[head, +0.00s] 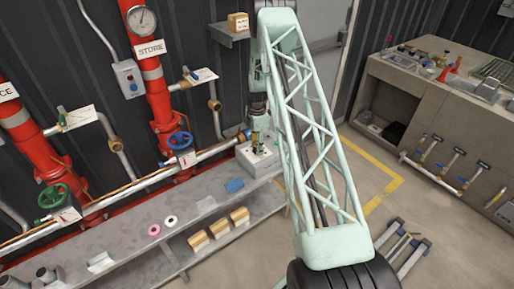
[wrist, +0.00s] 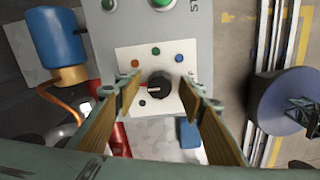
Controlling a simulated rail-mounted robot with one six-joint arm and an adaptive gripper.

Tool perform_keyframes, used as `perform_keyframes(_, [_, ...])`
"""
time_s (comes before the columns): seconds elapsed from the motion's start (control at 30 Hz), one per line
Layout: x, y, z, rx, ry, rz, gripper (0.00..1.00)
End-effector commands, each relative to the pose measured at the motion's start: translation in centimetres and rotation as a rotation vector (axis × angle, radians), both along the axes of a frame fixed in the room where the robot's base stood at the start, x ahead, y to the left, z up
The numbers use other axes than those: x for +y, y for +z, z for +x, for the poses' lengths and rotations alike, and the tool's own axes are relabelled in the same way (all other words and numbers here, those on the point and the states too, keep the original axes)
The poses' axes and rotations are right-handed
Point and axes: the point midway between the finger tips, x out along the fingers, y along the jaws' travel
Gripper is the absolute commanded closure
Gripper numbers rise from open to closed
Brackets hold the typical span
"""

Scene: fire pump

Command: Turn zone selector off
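The zone selector looks to be the black round knob (wrist: 158,86) on a pale plate (wrist: 125,55) of a grey control box. A small red mark shows on the knob's left side. Coloured dots, among them orange, green and blue, sit around it. My gripper (wrist: 158,84) is open, with one finger left and one right of the knob. A gap shows on both sides; whether the tips reach knob depth I cannot tell. In the head view my gripper (head: 256,139) points down over the control box (head: 262,164), and the knob is hidden there.
A blue cylinder (wrist: 56,36) with copper pipe stands left of the box. A blue valve wheel (head: 180,141) and a pipe lie close left. A blue item (head: 233,186) lies on the grey bench (head: 120,225).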

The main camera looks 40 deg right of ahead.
Motion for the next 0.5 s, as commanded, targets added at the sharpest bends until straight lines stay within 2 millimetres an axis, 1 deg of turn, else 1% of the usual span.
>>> perform_keyframes(0.23, [0.00, -0.01, 0.00, 0.000, 0.000, 0.000, 0.63])
perform_keyframes(0.5, [0.00, -0.01, -0.01, 0.000, 0.000, 0.000, 0.88])
